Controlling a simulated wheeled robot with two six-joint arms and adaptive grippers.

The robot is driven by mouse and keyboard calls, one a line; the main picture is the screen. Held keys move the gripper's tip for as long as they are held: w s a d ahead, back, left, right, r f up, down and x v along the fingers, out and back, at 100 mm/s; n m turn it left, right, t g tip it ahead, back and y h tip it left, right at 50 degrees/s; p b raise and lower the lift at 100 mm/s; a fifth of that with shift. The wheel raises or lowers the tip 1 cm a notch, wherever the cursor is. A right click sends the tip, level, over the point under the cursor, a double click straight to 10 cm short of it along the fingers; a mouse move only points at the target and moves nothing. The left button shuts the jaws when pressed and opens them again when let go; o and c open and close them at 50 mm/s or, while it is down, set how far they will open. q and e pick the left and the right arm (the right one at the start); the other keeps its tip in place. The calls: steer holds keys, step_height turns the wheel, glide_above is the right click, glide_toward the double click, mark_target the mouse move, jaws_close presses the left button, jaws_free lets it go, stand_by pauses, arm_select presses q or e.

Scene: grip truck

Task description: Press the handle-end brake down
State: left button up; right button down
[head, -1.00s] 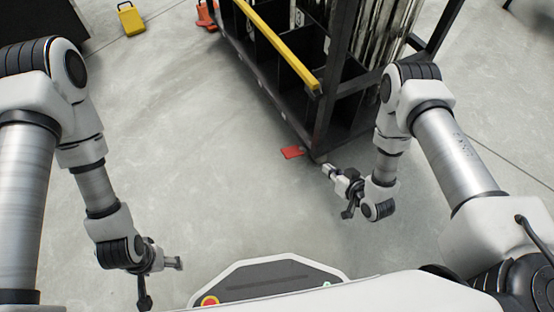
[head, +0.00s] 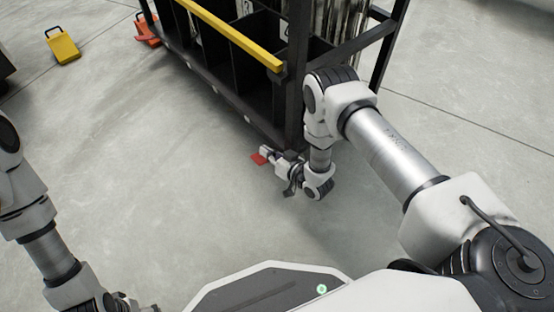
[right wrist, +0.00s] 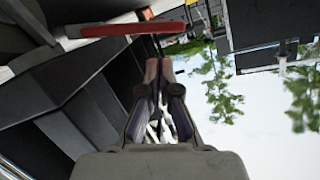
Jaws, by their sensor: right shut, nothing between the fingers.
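The red brake pedal (head: 259,158) sticks out low at the near corner of the dark cart (head: 292,105), just above the floor. My right gripper (head: 266,151) is at the pedal, with its fingers shut and empty. In the right wrist view the pedal is a red bar (right wrist: 133,29) just beyond the shut fingertips (right wrist: 159,62). I cannot tell whether they touch it. My left gripper (head: 122,302) is at the bottom left edge of the head view, partly cut off, far from the cart.
A yellow bar (head: 232,32) runs along the cart's side. A yellow block with a handle (head: 64,47) stands on the floor at the back left.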

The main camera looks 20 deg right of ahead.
mark_target(262, 163)
steer(key=shift+s+a+f+b, duration=0.1)
steer(key=shift+a+f+b, duration=0.1)
steer(key=shift+f, duration=0.4)
steer(key=shift+a+f+b, duration=0.2)
steer(key=shift+f, duration=0.4)
arm_select(q)
steer(key=shift+f, duration=0.85)
steer(key=shift+r, duration=0.15)
arm_select(e)
steer(key=shift+s+a+f+n+h+p, duration=0.15)
steer(key=shift+a+f+n+h+p, duration=0.15)
steer(key=shift+f+n+p, duration=0.3)
steer(key=shift+s+a+f+n+h, duration=0.1)
steer(key=shift+a+f+n+h, duration=0.1)
steer(key=shift+f+n, duration=0.25)
steer(key=shift+a+f+n+h, duration=0.1)
steer(key=shift+f+n+h, duration=0.1)
steer(key=shift+n, duration=0.35)
step_height(262, 163, down, 2)
steer(key=shift+a+f+n+h, duration=0.15)
steer(key=shift+n+h, duration=0.15)
steer(key=shift+n, duration=0.7)
arm_select(q)
steer(key=shift+r, duration=0.5)
arm_select(e)
steer(key=shift+f+t, duration=0.3)
steer(key=shift+f, duration=0.1)
